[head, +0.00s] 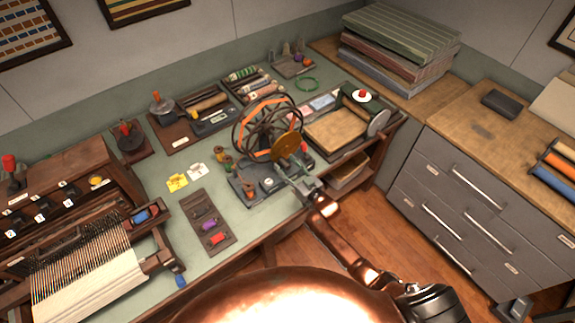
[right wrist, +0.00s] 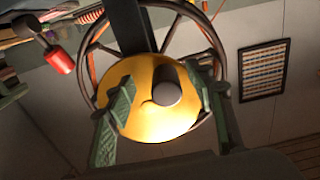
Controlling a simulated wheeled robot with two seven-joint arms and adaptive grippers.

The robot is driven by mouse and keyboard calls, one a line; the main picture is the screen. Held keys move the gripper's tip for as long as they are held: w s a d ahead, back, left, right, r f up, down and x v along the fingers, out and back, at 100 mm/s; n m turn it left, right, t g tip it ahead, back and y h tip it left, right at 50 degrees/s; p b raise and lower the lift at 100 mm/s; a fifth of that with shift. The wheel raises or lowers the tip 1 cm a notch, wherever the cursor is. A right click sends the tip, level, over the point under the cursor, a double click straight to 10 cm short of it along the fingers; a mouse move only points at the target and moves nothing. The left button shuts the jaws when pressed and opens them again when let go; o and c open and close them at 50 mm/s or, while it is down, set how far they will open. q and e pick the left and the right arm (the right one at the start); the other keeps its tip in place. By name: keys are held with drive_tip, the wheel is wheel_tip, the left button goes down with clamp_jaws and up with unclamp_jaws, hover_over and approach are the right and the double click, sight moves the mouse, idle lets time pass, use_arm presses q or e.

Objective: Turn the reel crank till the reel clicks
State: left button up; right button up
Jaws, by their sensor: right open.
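The reel (head: 250,127), a dark spoked wheel with an orange band, stands on a dark base on the green worktop. A brass crank disc (head: 287,145) sits at its near side. In the right wrist view the crank disc (right wrist: 150,122) fills the middle, with a dark round handle (right wrist: 168,85) sticking out towards me. My right gripper (head: 293,172) is at the near side of the disc. Its open green fingers (right wrist: 164,98) show left and right of the handle, with gaps on both sides. Whether either finger touches the disc cannot be told. My left gripper is not in view.
A small spool rack (head: 208,212) lies left of the reel. A loom (head: 95,250) stands at the lower left. A tray with a roller (head: 350,128) is close on the right. A red handle (right wrist: 60,60) shows at upper left in the wrist view.

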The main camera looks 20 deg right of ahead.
drive_tip(key=shift+s, duration=0.1)
idle(0.3)
drive_tip(key=p+v, duration=0.4)
drive_tip(key=v, duration=0.5)
idle(0.4)
idle(0.5)
